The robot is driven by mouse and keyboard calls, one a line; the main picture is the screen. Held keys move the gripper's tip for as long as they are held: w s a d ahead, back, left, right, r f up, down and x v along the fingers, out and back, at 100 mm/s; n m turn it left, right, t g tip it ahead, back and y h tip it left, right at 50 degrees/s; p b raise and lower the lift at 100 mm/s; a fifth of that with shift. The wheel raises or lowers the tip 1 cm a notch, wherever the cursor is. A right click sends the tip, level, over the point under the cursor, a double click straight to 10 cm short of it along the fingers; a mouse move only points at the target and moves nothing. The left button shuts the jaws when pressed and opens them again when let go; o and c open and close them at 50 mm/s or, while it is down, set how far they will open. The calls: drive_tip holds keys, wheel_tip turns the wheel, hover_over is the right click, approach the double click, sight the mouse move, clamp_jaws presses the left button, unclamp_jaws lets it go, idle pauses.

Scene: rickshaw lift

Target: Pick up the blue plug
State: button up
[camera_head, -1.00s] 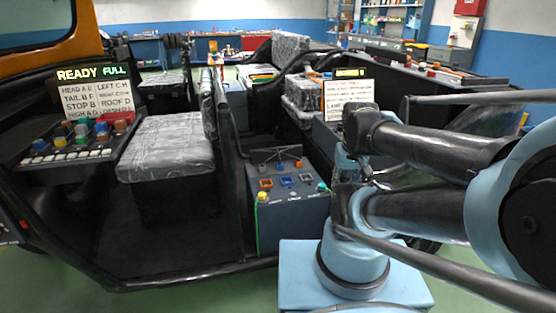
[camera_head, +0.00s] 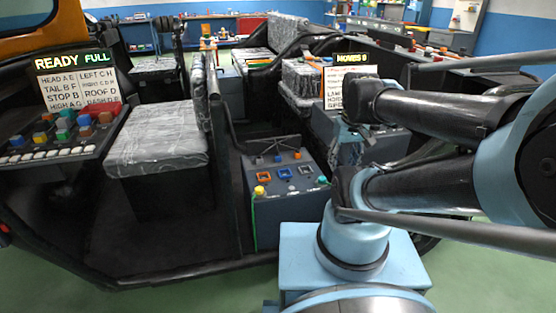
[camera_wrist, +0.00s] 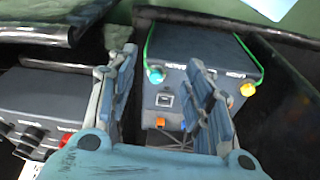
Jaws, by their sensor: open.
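A small blue piece (camera_head: 278,158), likely the blue plug, sits on the back of the dark control box (camera_head: 288,228), beside a small orange piece (camera_head: 297,155). In the wrist view, the blue piece (camera_wrist: 183,125) shows small between the fingers, partly hidden. A blue-framed socket (camera_head: 284,174) lies further forward on the box top. My gripper (camera_wrist: 163,78) is open and empty, its two fingers spread over the box. The right finger covers part of the box top. I cannot tell its height above the box. My gripper's fingertips are not clear in the head view.
The box top also bears a yellow knob (camera_head: 259,190), an orange-framed socket (camera_head: 264,177) and a teal knob (camera_head: 322,180). A wrapped seat (camera_head: 158,145) stands left of the box. A panel with coloured blocks (camera_head: 65,130) is at far left. A dark bar rises between seat and box.

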drive_tip(key=w+a+r+n, duration=0.3)
drive_tip(key=w+r+n, duration=0.15)
drive_tip(key=w, duration=0.25)
drive_tip(key=n+g, duration=0.2)
drive_tip(key=n, duration=1.2)
hover_over(278, 153)
wheel_tip(278, 153, down, 15)
drive_tip(key=shift+w+a+r, duration=0.1)
drive_tip(key=shift+a, duration=0.05)
drive_tip(key=shift+d+f, duration=0.2)
drive_tip(key=shift+f, duration=2.65)
drive_tip(key=c, duration=1)
